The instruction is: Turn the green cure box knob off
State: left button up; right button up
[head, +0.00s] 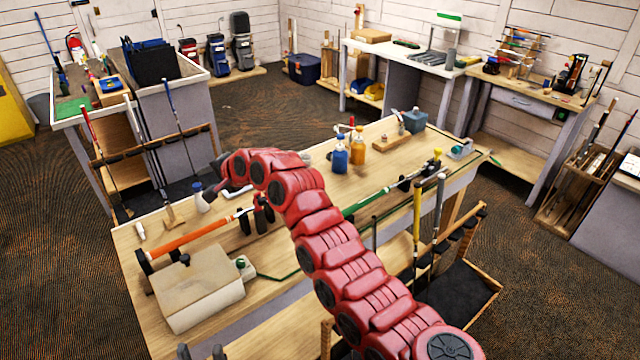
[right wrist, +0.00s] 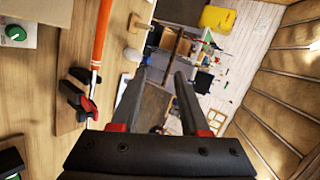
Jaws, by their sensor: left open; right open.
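The cure box (head: 195,292) is a beige box with a closed lid on the near left of the workbench. Its green knob (head: 241,262) sits on a small white panel at the box's right side. The knob also shows in the right wrist view (right wrist: 15,33), at the upper left, with a white mark across it. My right gripper (right wrist: 158,78) is open and empty, and points away from the knob. In the head view it is beyond the box, over the bench's far left part. My left gripper (head: 200,352) shows only dark fingertips at the bottom edge, below the box, open and apart from it.
An orange-shafted club (head: 200,236) lies in a clamp just behind the box. A small white bottle (head: 201,203) stands near my right gripper. Blue (head: 341,155) and orange (head: 358,150) bottles stand farther back. Upright clubs (head: 417,215) stand at the bench's right front.

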jog(key=w+d+f+m+t+h, duration=0.1)
jog(key=w+d+f+t+h, duration=0.25)
jog(key=d, duration=0.65)
jog(key=w+d+f+m+t, duration=0.2)
jog(key=w+d+t, duration=0.2)
jog(key=d+t, duration=0.4)
jog(key=s+d+t+h, duration=0.1)
jog(key=s+d+h, duration=0.1)
jog(key=d, duration=0.6)
jog(key=shift+s+d+f+h, duration=0.3)
jog(key=shift+s+d+h, duration=0.05)
jog(key=shift+h, duration=0.2)
jog(key=shift+t, duration=0.25)
